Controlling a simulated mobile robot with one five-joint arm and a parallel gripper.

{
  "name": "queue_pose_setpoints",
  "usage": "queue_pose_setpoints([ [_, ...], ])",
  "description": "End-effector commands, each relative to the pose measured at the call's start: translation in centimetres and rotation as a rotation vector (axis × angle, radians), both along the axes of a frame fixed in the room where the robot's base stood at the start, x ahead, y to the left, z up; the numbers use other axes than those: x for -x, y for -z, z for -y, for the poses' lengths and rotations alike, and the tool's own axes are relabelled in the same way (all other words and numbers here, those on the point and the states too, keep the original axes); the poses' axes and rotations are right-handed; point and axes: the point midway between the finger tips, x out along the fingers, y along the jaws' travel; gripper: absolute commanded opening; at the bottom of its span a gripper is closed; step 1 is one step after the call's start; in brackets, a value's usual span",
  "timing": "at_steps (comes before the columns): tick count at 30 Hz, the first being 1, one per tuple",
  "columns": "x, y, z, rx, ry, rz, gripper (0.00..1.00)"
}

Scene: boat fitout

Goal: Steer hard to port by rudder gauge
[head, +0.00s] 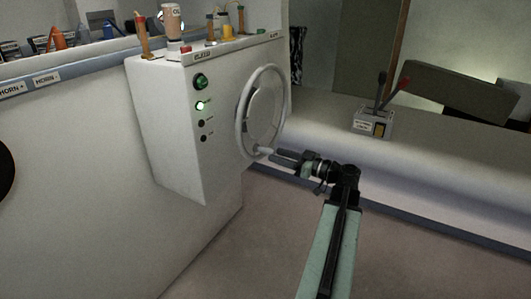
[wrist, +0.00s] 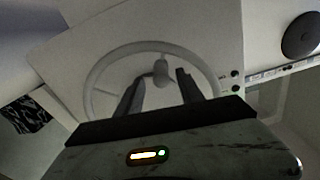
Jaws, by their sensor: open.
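The pale steering wheel (head: 239,115) stands on the right face of a white console (head: 165,130). It also shows in the wrist view (wrist: 92,82), its lower part hidden by my gripper. A pale peg (head: 264,151) projects near the bottom of the rim in the head view. My gripper (head: 275,154) is at that lower rim, close to the peg; contact cannot be told. I cannot make out a rudder gauge in either view.
Bottles and tools, including a pale bottle (head: 171,22), stand on top. A lever box (head: 373,122) sits on the ledge at right. Open floor (head: 260,240) lies below.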

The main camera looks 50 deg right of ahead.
Motion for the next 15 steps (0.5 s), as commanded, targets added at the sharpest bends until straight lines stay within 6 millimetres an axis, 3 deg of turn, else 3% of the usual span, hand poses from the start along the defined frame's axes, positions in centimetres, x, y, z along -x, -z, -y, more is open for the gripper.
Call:
queue_pose_setpoints([
  [6, -3.8, 0.0, -1.0, -0.001, -0.004, -0.001, 0.45],
  [15, -4.9, 0.0, -1.3, -0.001, -0.003, -0.002, 0.45],
])
